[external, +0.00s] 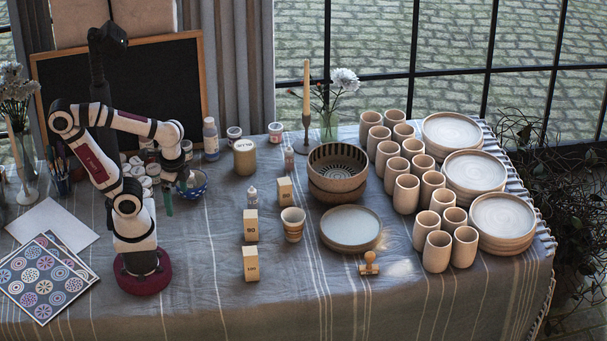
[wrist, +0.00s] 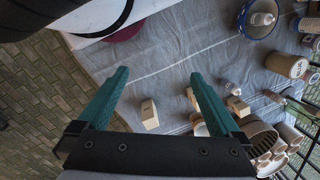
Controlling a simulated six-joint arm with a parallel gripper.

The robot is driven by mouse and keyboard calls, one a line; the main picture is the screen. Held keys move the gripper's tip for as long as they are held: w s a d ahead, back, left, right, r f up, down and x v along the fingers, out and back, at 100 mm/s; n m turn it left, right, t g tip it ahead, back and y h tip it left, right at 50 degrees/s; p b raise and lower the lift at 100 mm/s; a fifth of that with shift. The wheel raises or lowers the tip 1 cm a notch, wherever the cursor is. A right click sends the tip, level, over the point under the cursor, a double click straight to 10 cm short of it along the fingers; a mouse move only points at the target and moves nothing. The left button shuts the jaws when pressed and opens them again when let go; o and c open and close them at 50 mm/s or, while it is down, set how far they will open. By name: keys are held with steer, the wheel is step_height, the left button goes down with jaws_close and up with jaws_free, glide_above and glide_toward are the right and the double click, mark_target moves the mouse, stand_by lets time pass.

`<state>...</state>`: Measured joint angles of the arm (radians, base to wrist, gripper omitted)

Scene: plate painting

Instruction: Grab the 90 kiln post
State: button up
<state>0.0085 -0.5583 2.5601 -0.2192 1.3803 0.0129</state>
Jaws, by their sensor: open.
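The middle one, whose small label seems to read 90, is the 90 kiln post (external: 250,226). In the wrist view it seems to be the block (wrist: 191,98) partly hidden by the right finger. A nearer post (external: 251,265) also shows in the wrist view (wrist: 149,114). A farther post (external: 284,190) stands behind. My gripper (external: 180,193), with green fingers, is open and empty, up and left of the posts. Its fingertips (wrist: 159,74) spread wide above the cloth, apart from every post.
A striped cup (external: 293,226) stands right of the 90 post. A small dropper bottle (external: 252,197) is behind it. Stacked bowls (external: 338,168) and a plate (external: 350,229) stand farther right. A blue bowl (external: 199,190) is by my gripper. Cloth left of the posts is clear.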

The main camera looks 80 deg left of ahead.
stand_by(0.3)
steer(key=shift+c, duration=1.2)
